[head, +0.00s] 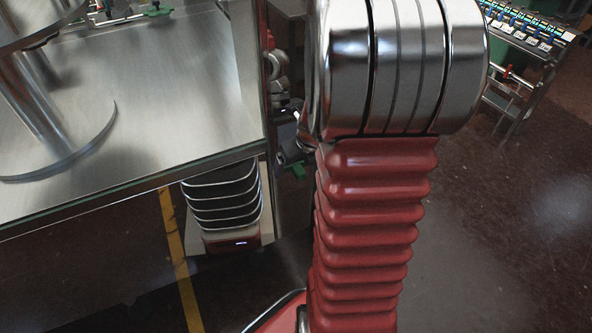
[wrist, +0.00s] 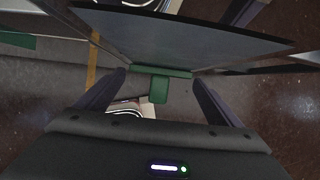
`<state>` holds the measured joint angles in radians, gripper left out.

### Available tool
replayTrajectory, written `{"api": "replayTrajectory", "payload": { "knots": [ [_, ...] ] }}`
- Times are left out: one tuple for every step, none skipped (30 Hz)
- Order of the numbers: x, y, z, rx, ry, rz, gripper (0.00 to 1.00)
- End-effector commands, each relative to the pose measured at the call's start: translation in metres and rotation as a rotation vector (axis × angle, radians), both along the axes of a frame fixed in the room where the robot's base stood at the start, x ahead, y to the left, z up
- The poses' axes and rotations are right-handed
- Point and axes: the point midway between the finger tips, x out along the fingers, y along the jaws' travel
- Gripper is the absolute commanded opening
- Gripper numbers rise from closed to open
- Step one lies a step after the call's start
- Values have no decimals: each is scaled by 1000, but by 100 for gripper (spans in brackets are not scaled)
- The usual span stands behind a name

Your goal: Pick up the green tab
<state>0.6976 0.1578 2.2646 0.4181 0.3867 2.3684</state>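The green tab (wrist: 158,89) hangs from a green strip (wrist: 163,72) along the edge of a grey panel (wrist: 180,38) in the wrist view. My gripper (wrist: 160,76) is open, with one dark finger on each side of the tab. Gaps show between the tab and both fingers, and nothing is held. In the head view a small green piece (head: 295,171) shows beside my arm, below the corner of the steel table; it looks like the same tab. My gripper is mostly hidden there behind my arm's silver joint.
A steel table (head: 180,105) with a round metal stand (head: 65,160) fills the left. Under its edge is a pale unit with stacked dark ribs (head: 225,200), near a yellow floor line (head: 180,260). A rack (head: 525,35) stands at the upper right. The floor at right is clear.

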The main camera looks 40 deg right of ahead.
Motion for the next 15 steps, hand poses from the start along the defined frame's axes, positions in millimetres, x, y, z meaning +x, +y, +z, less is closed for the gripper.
{"api": "replayTrajectory", "payload": {
  "knots": [
    [0, 0, 0, 0, 0, 0, 84],
    [0, 0, 0, 0, 0, 0, 82],
    [0, 0, 0, 0, 0, 0, 79],
    [0, 0, 0, 0, 0, 0, 77],
    [0, 0, 0, 0, 0, 0, 75],
    [0, 0, 0, 0, 0, 0, 72],
    [0, 0, 0, 0, 0, 0, 70],
    [0, 0, 0, 0, 0, 0, 68],
    [0, 0, 0, 0, 0, 0, 65],
    [0, 0, 0, 0, 0, 0, 63],
    [0, 0, 0, 0, 0, 0, 61],
    [0, 0, 0, 0, 0, 0, 58],
    [0, 0, 0, 0, 0, 0, 56],
    [0, 0, 0, 0, 0, 0, 54],
    [0, 0, 0, 0, 0, 0, 51]
  ]
}}
